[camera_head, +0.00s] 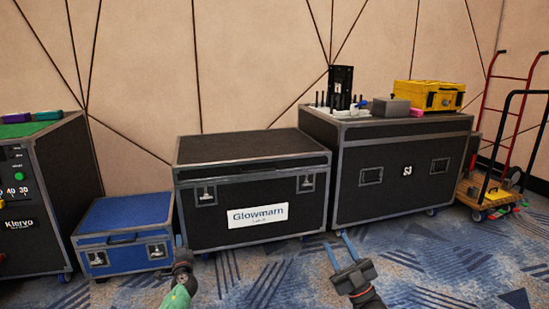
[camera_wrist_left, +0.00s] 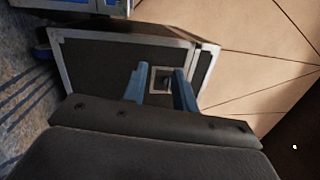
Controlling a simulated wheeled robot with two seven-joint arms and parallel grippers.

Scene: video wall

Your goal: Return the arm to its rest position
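My left gripper (camera_head: 180,241) is low in the head view, in front of the gap between the blue case and the black Glowmarn case. In the left wrist view its two blue fingers (camera_wrist_left: 159,82) are apart with nothing held between them. A dark case (camera_wrist_left: 105,65) with metal edges lies beyond them, and a recessed handle or latch (camera_wrist_left: 161,79) shows through the gap. My right gripper (camera_head: 334,239) is at the lower middle of the head view, its blue fingers apart and empty, over the carpet. Most of both arms is outside the head view.
The Glowmarn case (camera_head: 300,212) and blue case (camera_head: 125,215) stand ahead. A Klervo case (camera_head: 60,190) is at left. A larger black case (camera_head: 400,200) bears a yellow toolbox (camera_head: 425,93). A red-framed trolley (camera_head: 485,200) is at far right. Patterned carpet (camera_head: 430,265) lies open in front.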

